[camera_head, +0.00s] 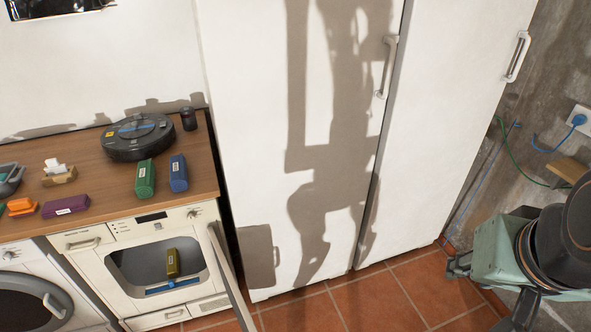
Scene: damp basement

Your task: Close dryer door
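The dryer (122,285) is a white front-loading machine under the wooden counter at the lower left. Its door (233,280) stands open, hinged at the right side and swung out toward the viewer, seen nearly edge-on. The dark drum opening is exposed. An olive-yellow block (172,262) and a blue item (172,286) show at the opening. My gripper (487,291) is at the lower right, far from the door. Its dark fingers appear spread on either side of the teal body, with nothing seen between them. Part of it is cut off by the frame.
A tall white two-door cabinet or fridge (270,130) stands right of the dryer. The counter (110,185) holds a robot vacuum (138,138) and several small boxes. A washer (30,290) stands at left. The tiled floor (385,300) between my gripper and the dryer is clear.

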